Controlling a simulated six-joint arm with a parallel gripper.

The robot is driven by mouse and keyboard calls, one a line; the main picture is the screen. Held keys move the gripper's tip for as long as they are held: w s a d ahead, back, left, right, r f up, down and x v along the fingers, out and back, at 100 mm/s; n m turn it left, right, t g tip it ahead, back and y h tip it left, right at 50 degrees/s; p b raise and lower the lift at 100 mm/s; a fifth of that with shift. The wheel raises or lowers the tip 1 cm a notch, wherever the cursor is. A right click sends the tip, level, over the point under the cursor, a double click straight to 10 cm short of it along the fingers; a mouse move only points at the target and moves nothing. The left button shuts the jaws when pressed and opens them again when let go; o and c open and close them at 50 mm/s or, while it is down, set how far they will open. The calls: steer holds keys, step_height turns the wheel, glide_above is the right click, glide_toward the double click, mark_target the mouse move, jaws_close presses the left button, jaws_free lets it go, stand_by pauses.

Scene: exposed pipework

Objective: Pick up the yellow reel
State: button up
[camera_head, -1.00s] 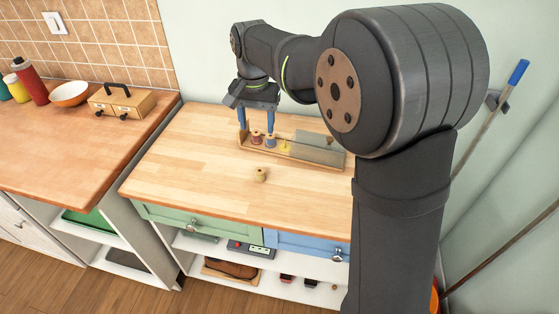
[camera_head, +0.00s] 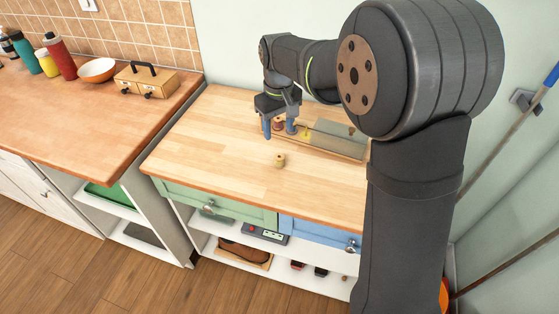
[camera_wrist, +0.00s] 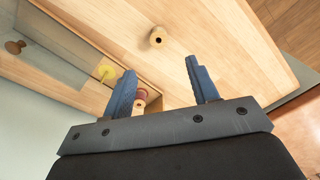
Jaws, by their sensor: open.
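The yellow reel (camera_head: 280,160) is a small spool with pale wooden ends. It stands upright on the wooden worktop, in front of a shallow wooden tray (camera_head: 340,150). In the wrist view the reel (camera_wrist: 156,38) shows end-on with a dark central hole, beyond the fingertips. My gripper (camera_head: 278,133) is open and empty over the tray's left end, behind the reel and apart from it. The wrist view shows its blue fingers (camera_wrist: 160,68) spread wide. The tray's yellow disc (camera_wrist: 106,73) has no reel on it.
A clear panel (camera_head: 340,137) covers the tray's right part. The worktop around the yellow reel is clear.

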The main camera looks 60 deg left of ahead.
mark_target(280, 158)
step_height(280, 158, down, 13)
steer(key=shift+w+r, duration=0.15)
stand_by(0.4)
steer(key=shift+c, duration=0.2)
steer(key=c, duration=1)
